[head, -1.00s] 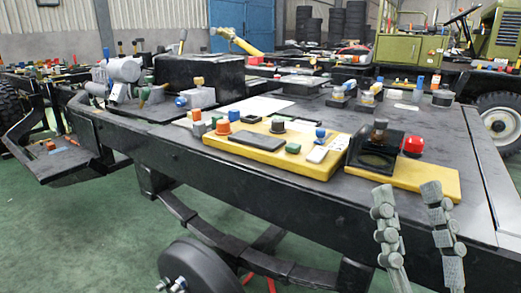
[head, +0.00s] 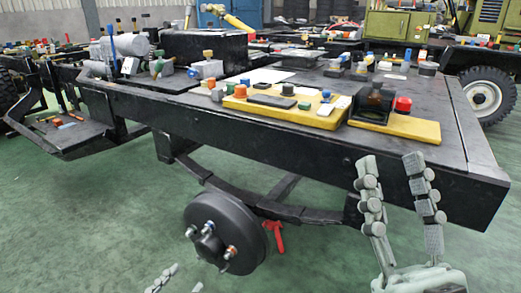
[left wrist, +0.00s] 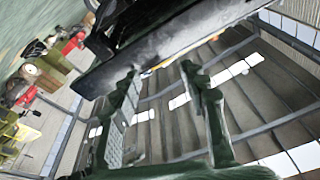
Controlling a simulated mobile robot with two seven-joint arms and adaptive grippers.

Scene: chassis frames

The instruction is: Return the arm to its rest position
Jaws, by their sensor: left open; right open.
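My left gripper (head: 183,277) shows only by its fingertips at the bottom edge of the head view, low over the green floor and in front of the chassis wheel hub. The rest of it is cut off by the frame. In the left wrist view its two fingers (left wrist: 160,72) stand apart with nothing between them. My right gripper (head: 390,160) points upward at the lower right of the head view, in front of the chassis's near side. Its fingers are spread and empty.
The black chassis frame (head: 290,150) spans the view. On it are a yellow board with small parts (head: 318,121) and a second yellow board (head: 418,130). A black wheel hub (head: 225,232) hangs below. Green floor (head: 90,225) is open at lower left.

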